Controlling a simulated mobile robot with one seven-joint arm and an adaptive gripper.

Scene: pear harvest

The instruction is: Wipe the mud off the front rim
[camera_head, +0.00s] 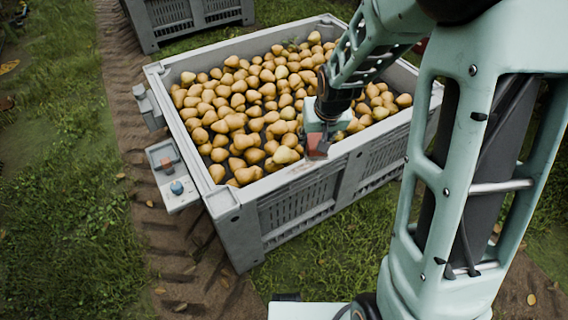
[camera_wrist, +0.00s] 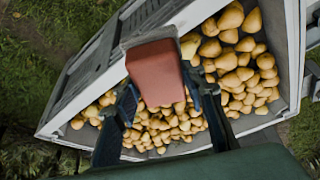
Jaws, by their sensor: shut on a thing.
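My gripper (camera_head: 322,128) is shut on a reddish-brown block (camera_head: 317,147), perhaps a brush or sponge. In the wrist view the block (camera_wrist: 157,72) sits between my two fingers (camera_wrist: 160,95), with a greyish part at its far end. The block is at the front rim (camera_head: 250,191) of the grey crate, near the middle of that side; I cannot tell whether it touches. A faint brownish smear (camera_head: 299,169) shows on the rim just left of the block. The block and gripper hide part of the rim. The rim also shows in the wrist view (camera_wrist: 92,84).
The crate is filled with many yellow pears (camera_head: 240,120), close beside my gripper. A small tray (camera_head: 172,176) with a blue item and a reddish item hangs at the crate's left side. Another grey crate (camera_head: 190,18) stands behind. Grass and a muddy track surround them.

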